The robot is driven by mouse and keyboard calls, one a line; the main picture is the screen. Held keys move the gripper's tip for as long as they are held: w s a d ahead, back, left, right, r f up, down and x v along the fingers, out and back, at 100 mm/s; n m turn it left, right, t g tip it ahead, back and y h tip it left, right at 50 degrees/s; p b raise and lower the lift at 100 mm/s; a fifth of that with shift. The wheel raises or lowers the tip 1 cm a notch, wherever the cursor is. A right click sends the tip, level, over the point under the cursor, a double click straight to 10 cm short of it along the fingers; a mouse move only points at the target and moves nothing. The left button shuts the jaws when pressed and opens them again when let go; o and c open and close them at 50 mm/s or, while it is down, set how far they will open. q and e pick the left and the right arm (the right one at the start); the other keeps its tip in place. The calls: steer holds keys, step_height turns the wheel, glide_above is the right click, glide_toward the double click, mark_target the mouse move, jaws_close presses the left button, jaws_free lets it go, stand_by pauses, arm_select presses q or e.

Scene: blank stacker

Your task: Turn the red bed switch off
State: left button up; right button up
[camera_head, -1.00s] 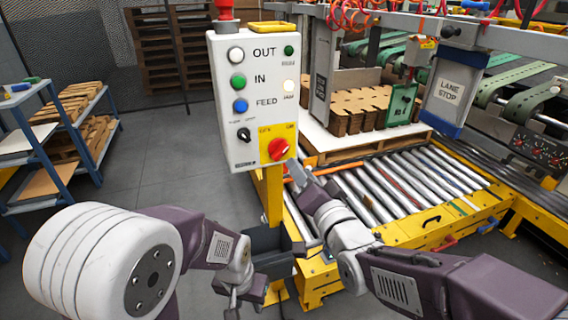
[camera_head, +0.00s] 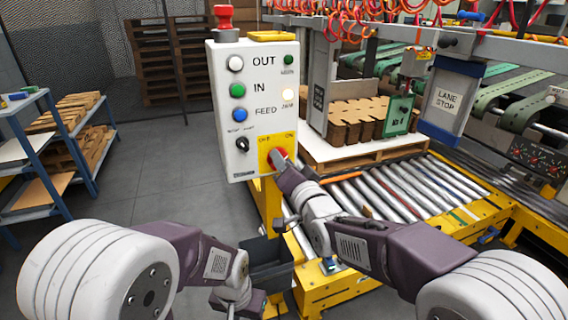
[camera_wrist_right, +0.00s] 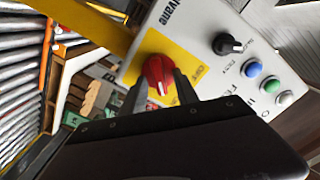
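The red bed switch (camera_head: 278,156) is a round knob on a yellow plate (camera_head: 265,147) at the lower right of the white control box (camera_head: 223,99). OFF and ON lettering stands on the plate above it. My right gripper (camera_head: 283,162) is right at the knob and partly covers it. In the right wrist view the red knob (camera_wrist_right: 158,72) sits between the tips of the two dark fingers (camera_wrist_right: 160,82), which are apart. I cannot tell whether they touch it. My left gripper (camera_head: 232,300) hangs low at the bottom, its fingers too unclear to read.
The box also carries a black selector knob (camera_head: 242,144), several push buttons and a red top button (camera_head: 223,16). A dark bin (camera_head: 268,262) hangs below on the yellow post. The roller conveyor (camera_head: 400,190) lies to the right, with stacked cardboard blanks (camera_head: 350,122) behind.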

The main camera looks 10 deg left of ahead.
jaws_close()
steer(key=shift+n, duration=0.4)
steer(key=shift+s+a+n+b, duration=0.1)
steer(key=shift+n+b, duration=0.1)
steer(key=shift+n, duration=2.6)
steer(key=shift+s+a+n+b, duration=0.15)
steer(key=shift+n+b, duration=0.1)
steer(key=shift+n, duration=2.55)
steer(key=shift+a+n+b, duration=0.1)
steer(key=shift+n+b, duration=0.1)
steer(key=shift+n, duration=2.9)
jaws_free()
